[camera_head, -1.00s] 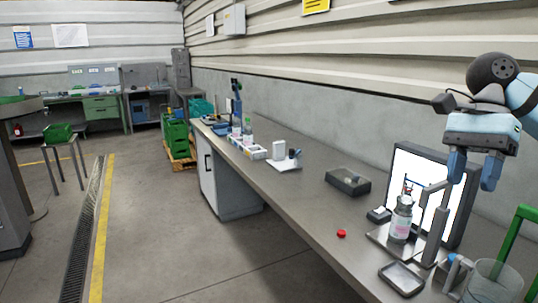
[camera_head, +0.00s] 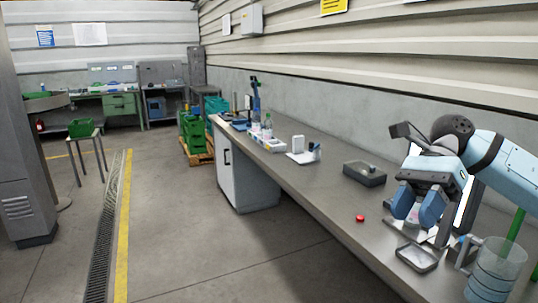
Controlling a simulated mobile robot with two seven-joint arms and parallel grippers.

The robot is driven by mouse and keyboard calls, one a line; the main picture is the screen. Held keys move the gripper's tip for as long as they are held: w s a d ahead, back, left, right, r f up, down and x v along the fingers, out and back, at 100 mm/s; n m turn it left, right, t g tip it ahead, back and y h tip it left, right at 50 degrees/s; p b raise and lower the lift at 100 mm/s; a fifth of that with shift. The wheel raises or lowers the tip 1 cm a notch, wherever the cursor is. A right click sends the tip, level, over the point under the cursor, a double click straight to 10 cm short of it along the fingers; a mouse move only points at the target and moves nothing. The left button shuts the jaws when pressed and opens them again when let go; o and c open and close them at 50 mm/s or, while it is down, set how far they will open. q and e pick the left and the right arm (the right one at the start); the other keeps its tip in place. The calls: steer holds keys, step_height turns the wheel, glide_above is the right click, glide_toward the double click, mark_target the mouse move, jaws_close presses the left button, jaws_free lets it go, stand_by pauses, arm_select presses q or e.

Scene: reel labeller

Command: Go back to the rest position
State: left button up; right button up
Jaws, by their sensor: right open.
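My right gripper (camera_head: 418,208) is in the right part of the head view, above the workbench. Its two blue fingers point down and are apart, with nothing seen between them. The gripper and arm hide most of the white lit panel (camera_head: 462,205) and the bottle in front of it. My left gripper is not in view.
The long workbench (camera_head: 325,207) runs along the wall. A red cap (camera_head: 360,218), a shallow grey tray (camera_head: 416,258), a dark box (camera_head: 365,174) and a clear container (camera_head: 497,268) stand on it. Open floor (camera_head: 190,245) lies to the left.

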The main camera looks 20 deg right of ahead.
steer(key=w+a+f+m+t+y, duration=0.4)
steer(key=a+f+m+t+y, duration=0.25)
steer(key=m, duration=0.55)
steer(key=w+a+f+m+t+y, duration=0.45)
steer(key=a+f+m+t, duration=0.3)
steer(key=m, duration=0.35)
steer(key=s+a+f+m+t+h, duration=0.1)
steer(key=s+f+m+t+h, duration=0.2)
steer(key=f+m+h, duration=0.65)
steer(key=s+f+m+t+h, duration=0.3)
steer(key=f+m+h, duration=0.3)
steer(key=f+m, duration=0.7)
steer(key=s+a+f+m+g+h, duration=0.25)
steer(key=s+f+m+g, duration=0.4)
steer(key=s+f, duration=0.5)
arm_select(q)
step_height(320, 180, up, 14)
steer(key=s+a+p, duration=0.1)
steer(key=p, duration=1.6)
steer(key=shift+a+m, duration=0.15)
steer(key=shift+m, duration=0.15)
arm_select(e)
step_height(320, 180, up, 14)
steer(key=n+t, duration=0.1)
steer(key=shift+d+y, duration=0.3)
